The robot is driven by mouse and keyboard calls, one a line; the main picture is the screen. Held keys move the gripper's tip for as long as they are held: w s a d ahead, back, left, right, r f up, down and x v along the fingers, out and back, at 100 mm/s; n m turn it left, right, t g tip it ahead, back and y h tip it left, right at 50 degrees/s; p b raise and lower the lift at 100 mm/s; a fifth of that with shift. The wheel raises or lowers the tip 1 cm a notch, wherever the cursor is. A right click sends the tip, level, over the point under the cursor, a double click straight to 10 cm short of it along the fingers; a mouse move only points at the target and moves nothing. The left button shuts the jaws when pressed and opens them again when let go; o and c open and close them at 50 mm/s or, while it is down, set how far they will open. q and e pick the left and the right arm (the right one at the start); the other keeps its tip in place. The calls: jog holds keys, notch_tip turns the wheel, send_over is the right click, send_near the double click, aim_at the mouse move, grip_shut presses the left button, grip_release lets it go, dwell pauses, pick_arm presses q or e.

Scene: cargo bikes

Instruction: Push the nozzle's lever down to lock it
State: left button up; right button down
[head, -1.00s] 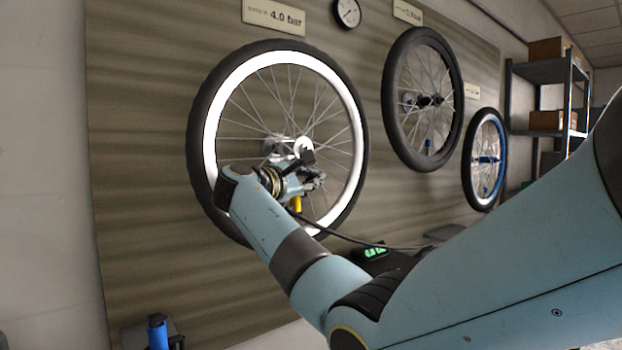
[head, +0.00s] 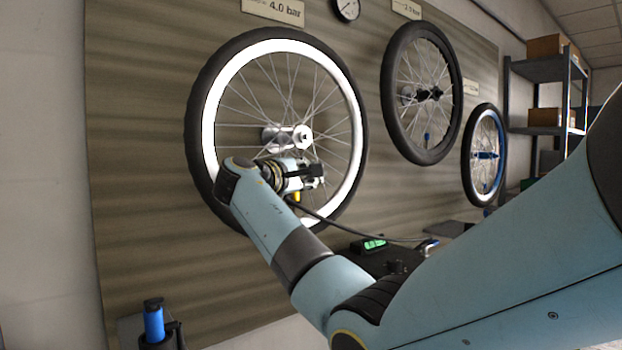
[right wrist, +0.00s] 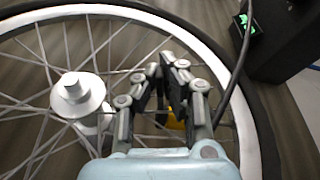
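The yellow nozzle (head: 296,196) is at the lower part of the white-rimmed wheel (head: 209,128), just below my right gripper (head: 316,174). In the right wrist view the yellow nozzle (right wrist: 176,122) shows partly, behind and between the finger links of my right gripper (right wrist: 165,64). The fingertips come together and nothing shows held between them. The gripper is in front of the spokes, below the silver hub (head: 290,138). The nozzle's lever cannot be made out; the fingers hide much of that area. My left gripper is in neither view.
A black hose (head: 345,228) runs from the nozzle towards a dark unit with a green display (head: 369,245). The wheel's spokes and hub (right wrist: 78,95) are close on the gripper's left. Two more wheels (head: 386,98) (head: 468,150) hang right. A blue-handled tool (head: 154,320) stands lower left.

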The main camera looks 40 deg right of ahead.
pick_arm(q)
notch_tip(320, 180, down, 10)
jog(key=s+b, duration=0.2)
jog(key=b, duration=0.7)
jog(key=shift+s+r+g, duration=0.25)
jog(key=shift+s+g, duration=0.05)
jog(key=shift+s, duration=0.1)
pick_arm(e)
jog(key=f+m, duration=0.1)
jog(key=m, duration=0.2)
jog(key=f+m, duration=0.1)
jog(key=m, duration=0.2)
jog(key=f+m, duration=0.1)
jog(key=m, duration=0.2)
jog(key=shift+w+f+m, duration=0.3)
jog(key=shift+w+f, duration=0.05)
jog(key=shift+f, duration=0.05)
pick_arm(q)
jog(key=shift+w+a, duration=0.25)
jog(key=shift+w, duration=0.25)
pick_arm(e)
jog(key=c, duration=1.5)
grip_release()
jog(key=shift+r, duration=0.1)
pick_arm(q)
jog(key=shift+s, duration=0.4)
pick_arm(e)
jog(key=shift+o, duration=0.2)
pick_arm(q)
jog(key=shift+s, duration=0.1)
